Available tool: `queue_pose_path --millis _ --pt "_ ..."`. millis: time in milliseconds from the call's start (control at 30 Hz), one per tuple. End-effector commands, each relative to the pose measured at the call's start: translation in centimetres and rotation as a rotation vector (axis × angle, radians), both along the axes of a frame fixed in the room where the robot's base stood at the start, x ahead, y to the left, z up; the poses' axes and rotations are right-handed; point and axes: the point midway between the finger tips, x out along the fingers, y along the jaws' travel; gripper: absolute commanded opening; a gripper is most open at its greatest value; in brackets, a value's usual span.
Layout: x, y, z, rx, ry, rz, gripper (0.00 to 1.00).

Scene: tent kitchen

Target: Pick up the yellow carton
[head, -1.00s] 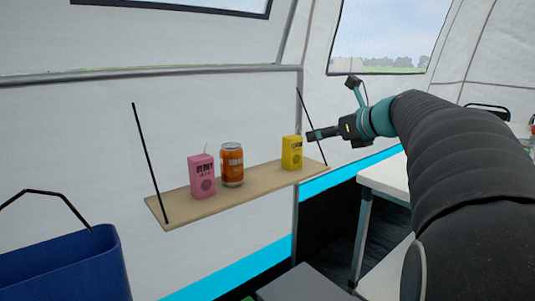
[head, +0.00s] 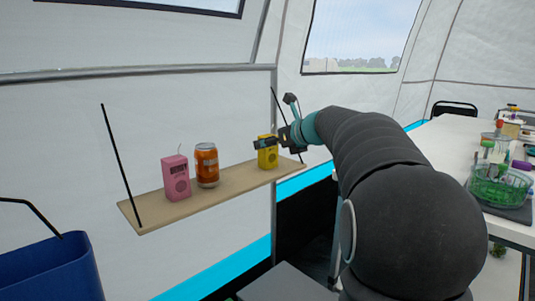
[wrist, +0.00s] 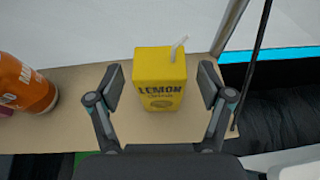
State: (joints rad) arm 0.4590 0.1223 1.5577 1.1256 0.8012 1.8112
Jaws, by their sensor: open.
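The yellow carton (head: 267,153) stands upright near the right end of the hanging wooden shelf (head: 222,190). In the wrist view the yellow carton (wrist: 160,78) has a lemon label and a pale straw on top. My gripper (wrist: 161,90) is open, with one finger on each side of the carton's near part and a gap showing on both sides. In the head view my gripper (head: 268,144) overlaps the carton's upper part and hides some of it.
An orange can (head: 207,166) and a pink carton (head: 176,178) stand to the left on the shelf. Black straps (head: 122,168) hold the shelf up. A blue bin (head: 50,268) is at lower left. A white table (head: 440,150) with a green basket (head: 500,188) is at right.

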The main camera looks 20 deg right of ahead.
Motion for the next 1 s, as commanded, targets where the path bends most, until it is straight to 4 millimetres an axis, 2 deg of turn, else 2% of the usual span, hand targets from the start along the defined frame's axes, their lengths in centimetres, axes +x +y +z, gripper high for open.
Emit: queue_pose_path --millis 100,333,367,533,1000 --pt "1.18 0.40 -0.45 -0.001 -0.001 0.000 0.79" --pt "1.36 0.42 -0.51 0.000 -0.001 -0.001 0.79" --pt "1.36 0.43 -0.51 0.000 -0.001 -0.001 0.74" --pt "1.34 0.44 -0.51 0.000 -0.001 -0.001 0.32" --pt "1.34 0.46 0.05 0.000 -0.001 0.000 0.31"
